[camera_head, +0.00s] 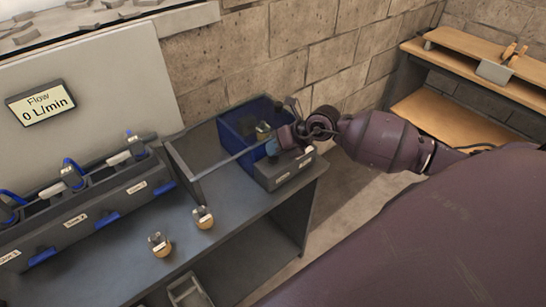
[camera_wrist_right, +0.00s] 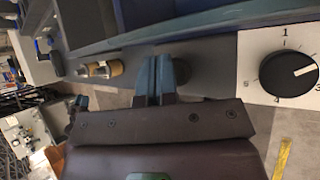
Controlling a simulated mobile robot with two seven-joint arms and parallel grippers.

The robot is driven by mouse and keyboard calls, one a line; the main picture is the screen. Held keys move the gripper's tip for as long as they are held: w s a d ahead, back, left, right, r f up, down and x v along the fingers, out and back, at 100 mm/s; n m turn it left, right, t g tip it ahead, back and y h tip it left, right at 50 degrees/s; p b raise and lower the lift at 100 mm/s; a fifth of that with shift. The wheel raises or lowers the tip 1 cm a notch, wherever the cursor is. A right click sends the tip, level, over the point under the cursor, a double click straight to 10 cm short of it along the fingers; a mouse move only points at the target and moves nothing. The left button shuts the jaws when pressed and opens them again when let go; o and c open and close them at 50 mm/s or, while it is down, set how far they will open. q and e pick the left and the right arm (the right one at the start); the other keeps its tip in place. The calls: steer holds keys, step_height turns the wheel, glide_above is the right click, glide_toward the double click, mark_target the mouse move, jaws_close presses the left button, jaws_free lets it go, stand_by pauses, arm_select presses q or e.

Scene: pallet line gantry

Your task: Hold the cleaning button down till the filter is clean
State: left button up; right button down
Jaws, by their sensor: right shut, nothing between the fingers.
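My right gripper (camera_head: 274,147) reaches in from the right, over a small grey control box (camera_head: 285,172) at the bench's right end. In the wrist view its blue-grey fingers (camera_wrist_right: 159,80) are shut with nothing between them. A dark round knob or button (camera_wrist_right: 182,71) lies right beside the fingertips, partly hidden; I cannot tell whether they touch it or whether it is pressed. A blue open bin (camera_head: 236,132) stands behind the box; I cannot tell whether it holds the filter. My left gripper is out of view.
A white dial plate (camera_wrist_right: 285,62) with a black numbered knob is right of the fingers in the wrist view. A flow display (camera_head: 41,103) reads 0 L/min. Two small brass-coloured fittings (camera_head: 203,217) (camera_head: 160,244) stand on the grey bench (camera_head: 235,205). A labelled rack (camera_head: 90,205) is at left.

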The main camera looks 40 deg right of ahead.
steer(key=shift+f, duration=0.25)
stand_by(0.3)
steer(key=shift+f, duration=0.35)
stand_by(0.4)
stand_by(0.9)
stand_by(2.3)
stand_by(0.8)
steer(key=shift+r, duration=0.15)
steer(key=shift+r+p, duration=0.7)
steer(key=shift+r, duration=0.2)
